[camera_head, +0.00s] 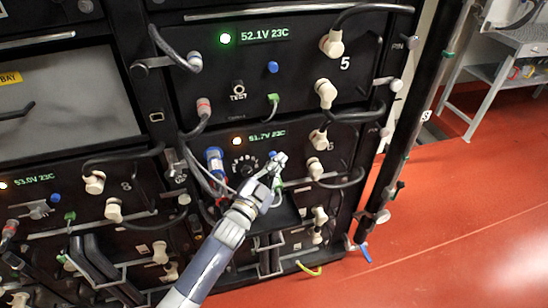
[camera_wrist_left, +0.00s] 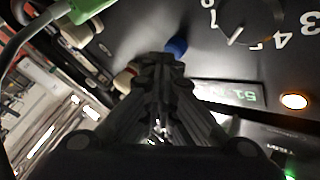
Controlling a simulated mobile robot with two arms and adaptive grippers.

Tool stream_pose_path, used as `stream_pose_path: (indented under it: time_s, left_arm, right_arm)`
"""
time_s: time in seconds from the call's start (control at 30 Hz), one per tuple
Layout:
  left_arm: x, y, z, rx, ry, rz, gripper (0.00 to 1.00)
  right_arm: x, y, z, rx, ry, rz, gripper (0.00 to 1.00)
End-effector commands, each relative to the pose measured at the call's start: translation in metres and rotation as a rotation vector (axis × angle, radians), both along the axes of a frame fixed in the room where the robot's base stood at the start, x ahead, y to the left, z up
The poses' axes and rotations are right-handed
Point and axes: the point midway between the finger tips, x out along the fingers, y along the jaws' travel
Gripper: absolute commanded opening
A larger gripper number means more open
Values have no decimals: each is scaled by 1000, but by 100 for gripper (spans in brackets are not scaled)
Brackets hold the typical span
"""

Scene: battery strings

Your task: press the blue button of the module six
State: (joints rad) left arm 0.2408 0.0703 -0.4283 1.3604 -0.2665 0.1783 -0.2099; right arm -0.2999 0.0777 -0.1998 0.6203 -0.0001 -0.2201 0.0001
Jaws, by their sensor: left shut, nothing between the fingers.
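Module six (camera_head: 300,133) is the black panel with a 51.7V 23C display and an amber light, below module five. Its blue button (camera_head: 272,154) shows just at the tip of my left gripper (camera_head: 278,163), partly covered by it. In the left wrist view the blue button (camera_wrist_left: 177,46) stands just beyond the tips of my left gripper (camera_wrist_left: 162,62), slightly right of them. The fingers are shut with nothing between them. I cannot tell whether the tips touch the button. My right gripper is not in view.
A numbered rotary dial (camera_wrist_left: 248,20) sits beside the button. A green plug (camera_wrist_left: 92,8) and cream cable connectors (camera_head: 318,139) stick out from the panel. Module five (camera_head: 300,75) is above, module eight (camera_head: 75,205) to the left. Open red floor (camera_head: 460,220) lies to the right.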

Motion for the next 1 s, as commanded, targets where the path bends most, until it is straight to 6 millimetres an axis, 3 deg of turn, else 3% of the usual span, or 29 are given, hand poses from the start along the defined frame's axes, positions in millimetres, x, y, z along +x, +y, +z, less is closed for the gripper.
stream_pose_path:
  time_s: [1.0]
  left_arm:
    - [8, 3, 0, 1, -1, 1, 0]
  right_arm:
    - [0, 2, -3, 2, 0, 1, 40]
